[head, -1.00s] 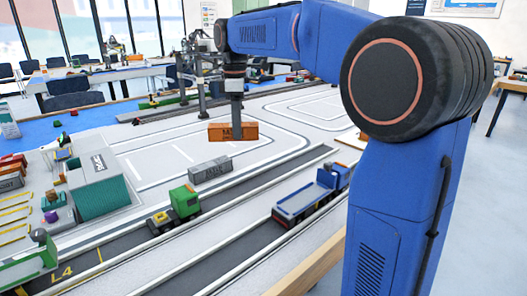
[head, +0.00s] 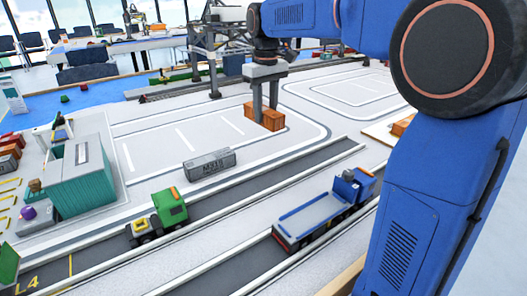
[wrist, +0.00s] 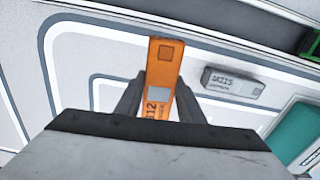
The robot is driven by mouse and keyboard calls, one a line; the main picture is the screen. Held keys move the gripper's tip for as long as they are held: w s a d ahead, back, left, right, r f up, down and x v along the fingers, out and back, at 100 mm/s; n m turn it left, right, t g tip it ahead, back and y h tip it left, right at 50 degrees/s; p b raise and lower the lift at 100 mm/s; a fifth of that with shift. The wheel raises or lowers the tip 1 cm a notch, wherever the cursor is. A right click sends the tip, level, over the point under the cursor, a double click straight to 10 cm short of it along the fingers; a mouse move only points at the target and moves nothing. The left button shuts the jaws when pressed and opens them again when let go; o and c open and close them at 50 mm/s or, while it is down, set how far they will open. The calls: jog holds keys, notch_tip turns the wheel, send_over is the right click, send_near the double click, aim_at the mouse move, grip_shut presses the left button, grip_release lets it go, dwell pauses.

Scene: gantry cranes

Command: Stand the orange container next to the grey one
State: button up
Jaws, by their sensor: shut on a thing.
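The orange container (head: 273,121) is held in my gripper (head: 265,117), whose fingers cover its middle in the head view. In the wrist view the orange container (wrist: 164,65) reaches out between the two fingers (wrist: 158,106). It is over the white-lined yard; I cannot tell whether its underside touches the ground. The grey container (head: 209,163) lies on the yard beside the road, nearer to me and to the left in the head view. In the wrist view the grey container (wrist: 232,84) is right of the orange one, with a clear gap.
A teal-sided building (head: 82,175) stands left of the grey container. A grey gantry crane (head: 213,62) rises behind my gripper. The yard around the grey container is clear.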

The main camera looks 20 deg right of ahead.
jog(key=shift+f+m, duration=0.3)
jog(key=shift+m, duration=0.1)
notch_tip(320, 180, down, 10)
jog(key=shift+r, duration=0.15)
dwell(0.3)
jog(key=o, duration=1.1)
notch_tip(320, 180, up, 12)
jog(key=shift+f, duration=0.15)
jog(key=shift+s, duration=0.1)
